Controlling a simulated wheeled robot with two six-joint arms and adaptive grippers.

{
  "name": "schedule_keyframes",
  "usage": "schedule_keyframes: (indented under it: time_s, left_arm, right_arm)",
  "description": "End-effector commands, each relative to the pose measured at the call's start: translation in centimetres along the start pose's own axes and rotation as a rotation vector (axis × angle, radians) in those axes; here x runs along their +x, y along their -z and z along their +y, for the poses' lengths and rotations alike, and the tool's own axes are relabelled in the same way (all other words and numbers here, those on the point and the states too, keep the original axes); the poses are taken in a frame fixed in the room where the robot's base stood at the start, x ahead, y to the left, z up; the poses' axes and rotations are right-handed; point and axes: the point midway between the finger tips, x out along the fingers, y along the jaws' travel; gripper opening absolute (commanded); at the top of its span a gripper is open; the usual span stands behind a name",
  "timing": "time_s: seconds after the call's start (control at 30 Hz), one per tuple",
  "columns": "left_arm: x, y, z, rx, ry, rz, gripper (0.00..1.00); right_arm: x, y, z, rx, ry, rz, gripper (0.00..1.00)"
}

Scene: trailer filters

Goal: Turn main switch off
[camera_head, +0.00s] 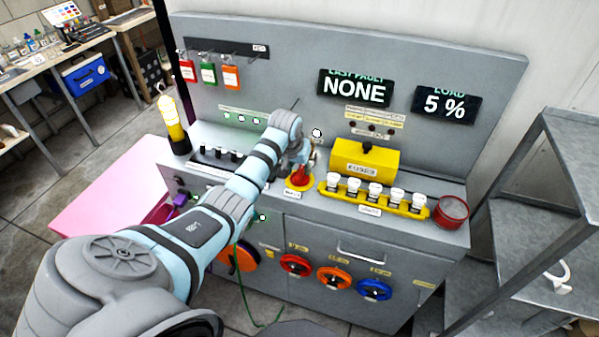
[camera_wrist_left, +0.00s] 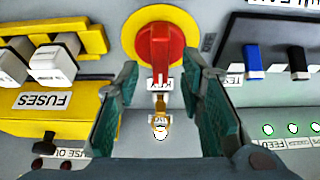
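The main switch is a red knob (camera_head: 300,176) on a yellow round plate (camera_head: 299,186), on the grey bench top. In the left wrist view the red knob (camera_wrist_left: 160,48) stands ahead of the fingertips, with its handle in line with the gap. My left gripper (camera_head: 298,155) is above and behind the switch in the head view, partly hidden by its own wrist. In the left wrist view the gripper (camera_wrist_left: 160,80) is open, its green-padded fingers apart with nothing clamped. A small brass key part (camera_wrist_left: 160,104) by a KEY label shows between the fingers, farther down. My right gripper is not in view.
A yellow fuse strip with white fuses (camera_head: 374,194) and a yellow fuse box (camera_head: 365,159) are right of the switch. A red round container (camera_head: 451,212) stands at the right end. The back panel reads load 5 % (camera_head: 446,104).

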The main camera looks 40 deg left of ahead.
Motion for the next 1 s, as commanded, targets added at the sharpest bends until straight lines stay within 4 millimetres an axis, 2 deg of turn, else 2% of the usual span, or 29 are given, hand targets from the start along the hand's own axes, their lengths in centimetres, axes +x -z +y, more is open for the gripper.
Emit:
schedule_keyframes:
  time_s: [0.03,0.13,0.43,0.6,0.67,1.0]
  left_arm:
    - [1.0,0.0,0.0,-0.001,-0.001,0.0,0.35]
    - [2.0,0.0,0.0,0.0,-0.001,0.001,0.35]
    - [2.2,0.1,0.0,0.0,0.0,0.002,0.35]
    - [2.2,0.1,0.0,0.001,0.0,0.002,0.08]
    - [2.2,0.0,0.0,0.001,0.0,0.002,0.0]
    - [2.1,0.1,0.0,-0.018,0.008,0.002,0.0]
  right_arm:
    - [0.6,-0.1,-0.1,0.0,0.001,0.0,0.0]
    - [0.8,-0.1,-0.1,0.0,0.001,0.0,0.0]
    - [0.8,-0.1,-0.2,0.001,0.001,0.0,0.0]
    - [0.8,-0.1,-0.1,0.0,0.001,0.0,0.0]
    - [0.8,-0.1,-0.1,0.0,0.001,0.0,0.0]
    - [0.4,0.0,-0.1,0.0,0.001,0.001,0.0]
